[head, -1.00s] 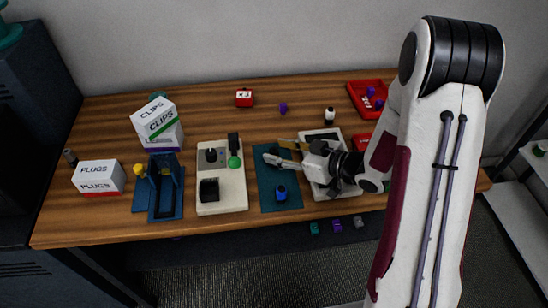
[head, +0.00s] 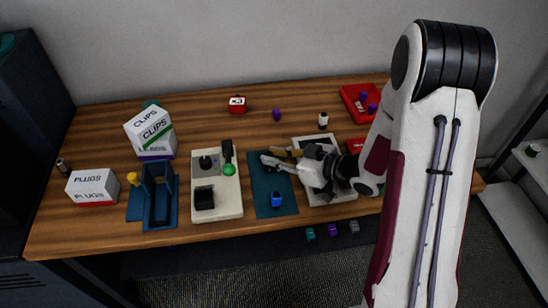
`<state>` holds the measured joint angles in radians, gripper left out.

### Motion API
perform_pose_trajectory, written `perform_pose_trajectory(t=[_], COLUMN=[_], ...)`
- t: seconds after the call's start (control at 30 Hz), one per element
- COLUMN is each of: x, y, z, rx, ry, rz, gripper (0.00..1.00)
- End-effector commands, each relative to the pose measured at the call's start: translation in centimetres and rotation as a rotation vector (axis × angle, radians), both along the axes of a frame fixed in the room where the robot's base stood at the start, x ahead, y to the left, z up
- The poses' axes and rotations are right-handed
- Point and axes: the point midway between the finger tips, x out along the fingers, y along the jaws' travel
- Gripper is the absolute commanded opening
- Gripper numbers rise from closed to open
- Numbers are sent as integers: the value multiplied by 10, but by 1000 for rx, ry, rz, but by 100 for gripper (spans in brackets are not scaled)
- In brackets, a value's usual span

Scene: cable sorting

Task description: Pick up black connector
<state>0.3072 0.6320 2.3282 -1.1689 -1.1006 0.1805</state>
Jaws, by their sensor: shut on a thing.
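My gripper (head: 267,160) is at the right-centre of the table in the head view. It points left from the white tray (head: 341,194) over the upper end of the dark teal mat (head: 265,192). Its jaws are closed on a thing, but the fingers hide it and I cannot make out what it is. A tan piece (head: 278,152) shows by the fingers. I cannot single out a loose black connector. A black block (head: 204,197) and an upright black piece (head: 227,150) stand on the left white tray (head: 230,209).
A blue connector (head: 277,200) lies on the mat. A blue holder (head: 158,200) and the CLIPS (head: 143,119) and PLUGS (head: 88,184) boxes stand at left. A red tray (head: 349,92) with purple pieces is at back right.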

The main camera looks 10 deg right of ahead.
Motion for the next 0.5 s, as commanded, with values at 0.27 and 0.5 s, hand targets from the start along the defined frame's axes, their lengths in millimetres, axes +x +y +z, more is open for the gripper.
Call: perform_pose_trajectory(t=[0.27,0.5], x=[0,0], y=[0,0], z=[22,49], rx=[-1,-1], ry=[-4,-4], rz=[0,1], gripper=[0,0])
